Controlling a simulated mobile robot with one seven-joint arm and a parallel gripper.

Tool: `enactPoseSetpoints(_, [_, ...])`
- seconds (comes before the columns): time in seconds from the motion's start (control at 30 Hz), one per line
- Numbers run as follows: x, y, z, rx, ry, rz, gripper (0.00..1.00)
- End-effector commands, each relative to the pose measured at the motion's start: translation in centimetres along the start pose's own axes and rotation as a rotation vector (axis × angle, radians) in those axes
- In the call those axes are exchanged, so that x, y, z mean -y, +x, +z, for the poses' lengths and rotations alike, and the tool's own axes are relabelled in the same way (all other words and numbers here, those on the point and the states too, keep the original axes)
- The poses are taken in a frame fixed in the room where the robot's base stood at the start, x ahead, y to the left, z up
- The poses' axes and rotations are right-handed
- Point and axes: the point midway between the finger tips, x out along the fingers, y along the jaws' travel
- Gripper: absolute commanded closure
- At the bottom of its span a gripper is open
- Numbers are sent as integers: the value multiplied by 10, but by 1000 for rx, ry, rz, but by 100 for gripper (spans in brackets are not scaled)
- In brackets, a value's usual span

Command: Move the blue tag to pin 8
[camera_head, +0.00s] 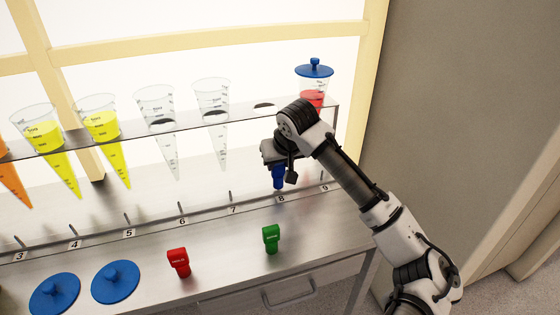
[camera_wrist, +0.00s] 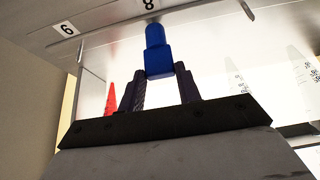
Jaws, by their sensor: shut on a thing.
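The blue tag (camera_head: 279,177) is held upright between the fingers of my gripper (camera_head: 279,164), just above the number 8 label (camera_head: 281,199) on the shelf's front rail. I cannot tell whether the tag touches the pin.
A red tag (camera_head: 178,262) and a green tag (camera_head: 271,239) stand on the steel counter (camera_head: 225,262). Two blue lids (camera_head: 115,282) lie at the front left. Several graduated cones hang in the upper shelf (camera_head: 190,126); the right one, with red juice, wears a blue lid (camera_head: 314,69).

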Motion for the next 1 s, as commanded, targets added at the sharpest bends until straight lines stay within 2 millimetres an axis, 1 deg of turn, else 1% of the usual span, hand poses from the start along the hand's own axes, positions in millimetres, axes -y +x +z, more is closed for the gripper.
enactPoseSetpoints(0.3, [0, 7, 4, 0, 0, -1, 92])
enactPoseSetpoints(0.47, [0, 6, 3, 0, -1, -1, 92])
enactPoseSetpoints(0.5, [0, 6, 3, 0, -1, -1, 61])
enactPoseSetpoints(0.67, [0, 6, 3, 0, -1, -1, 41])
enactPoseSetpoints(0.9, [0, 6, 4, 0, -1, 0, 41])
enactPoseSetpoints(1.0, [0, 2, 3, -1, -1, -1, 41])
